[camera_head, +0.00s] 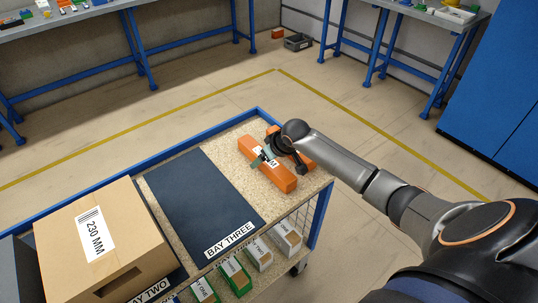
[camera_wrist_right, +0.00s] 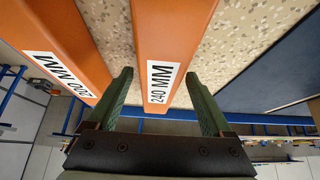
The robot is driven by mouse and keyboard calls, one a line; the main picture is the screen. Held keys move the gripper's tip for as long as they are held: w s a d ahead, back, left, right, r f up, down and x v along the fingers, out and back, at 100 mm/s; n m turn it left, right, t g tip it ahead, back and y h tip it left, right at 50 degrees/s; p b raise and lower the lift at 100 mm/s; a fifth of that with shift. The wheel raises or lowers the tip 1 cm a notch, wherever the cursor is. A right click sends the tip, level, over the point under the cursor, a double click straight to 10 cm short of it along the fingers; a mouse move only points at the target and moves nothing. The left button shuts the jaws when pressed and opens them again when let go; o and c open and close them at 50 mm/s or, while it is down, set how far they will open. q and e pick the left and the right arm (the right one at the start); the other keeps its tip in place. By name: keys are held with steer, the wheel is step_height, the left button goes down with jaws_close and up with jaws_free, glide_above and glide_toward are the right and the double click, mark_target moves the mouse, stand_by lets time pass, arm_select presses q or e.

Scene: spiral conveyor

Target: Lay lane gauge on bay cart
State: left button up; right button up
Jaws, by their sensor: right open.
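The bay cart (camera_head: 222,150) has a speckled board top with a blue rim. Two orange gauge bars lie on its right part. The one nearer the dark mat is labelled 240 MM (camera_head: 283,181); it also shows in the right wrist view (camera_wrist_right: 167,40). The other, labelled 200 MM (camera_wrist_right: 72,40), lies behind it, partly hidden by my arm in the head view. My right gripper (camera_head: 264,157) is over the 240 MM bar. In the right wrist view its open green fingers (camera_wrist_right: 158,80) appear on either side of that bar; contact is not clear. My left gripper is not in view.
A dark mat (camera_head: 195,190) labelled BAY THREE lies bare mid-cart. A cardboard box (camera_head: 130,230) marked 230 MM stands left of it. Several small labelled boxes, green (camera_head: 235,275) and plain (camera_head: 287,238), line the front side. Workbenches stand at the back.

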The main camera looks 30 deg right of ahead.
steer(key=p+v, duration=0.1)
steer(key=v, duration=1.1)
